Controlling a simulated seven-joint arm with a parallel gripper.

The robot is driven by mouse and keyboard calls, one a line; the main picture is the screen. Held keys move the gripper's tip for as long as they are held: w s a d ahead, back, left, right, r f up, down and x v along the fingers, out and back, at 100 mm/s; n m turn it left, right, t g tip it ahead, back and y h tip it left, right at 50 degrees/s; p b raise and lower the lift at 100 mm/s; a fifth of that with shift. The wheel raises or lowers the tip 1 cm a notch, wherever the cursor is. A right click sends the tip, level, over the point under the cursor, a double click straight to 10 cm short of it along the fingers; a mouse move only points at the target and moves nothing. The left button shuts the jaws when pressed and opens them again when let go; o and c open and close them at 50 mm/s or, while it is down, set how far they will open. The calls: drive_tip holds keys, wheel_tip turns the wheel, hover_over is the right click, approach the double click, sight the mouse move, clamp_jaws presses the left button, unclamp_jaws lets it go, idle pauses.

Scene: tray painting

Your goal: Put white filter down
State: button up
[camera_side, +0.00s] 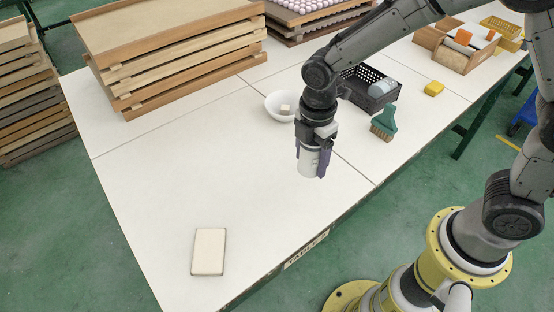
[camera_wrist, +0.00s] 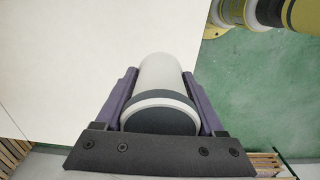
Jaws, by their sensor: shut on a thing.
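The white filter (camera_side: 308,161) is a white cylinder with a dark band near its top. It stands about upright between the purple fingers of my gripper (camera_side: 312,166), which is shut on it. In the wrist view the white filter (camera_wrist: 162,75) fills the space between the two fingers (camera_wrist: 163,100), with its dark band nearest the palm. The filter is over the white table (camera_side: 150,190); I cannot tell whether its lower end touches the surface.
A white bowl (camera_side: 273,106) with a small block is behind my gripper. A green brush (camera_side: 385,122), a black basket (camera_side: 382,101) and a yellow sponge (camera_side: 433,89) lie to the right. A cream block (camera_side: 208,251) lies front left. Stacked wooden trays (camera_side: 175,75) stand at the back left. The left middle table is clear.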

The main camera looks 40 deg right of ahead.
drive_tip(key=shift+s+r, duration=0.1)
drive_tip(key=shift+s, duration=0.05)
drive_tip(key=m, duration=0.2)
drive_tip(key=shift+r+m, duration=0.1)
drive_tip(key=shift+m, duration=0.3)
drive_tip(key=w+a+r+m, duration=0.2)
drive_tip(key=w+a+m, duration=0.15)
drive_tip(key=m, duration=0.95)
hover_over(199, 195)
drive_tip(key=f, duration=1)
drive_tip(key=shift+s+d+f, duration=0.3)
drive_tip(key=shift+s+f, duration=0.05)
drive_tip(key=shift+s, duration=0.05)
drive_tip(key=shift+w+a+f, duration=0.3)
drive_tip(key=shift+w+f, duration=0.2)
drive_tip(key=shift+f, duration=1.65)
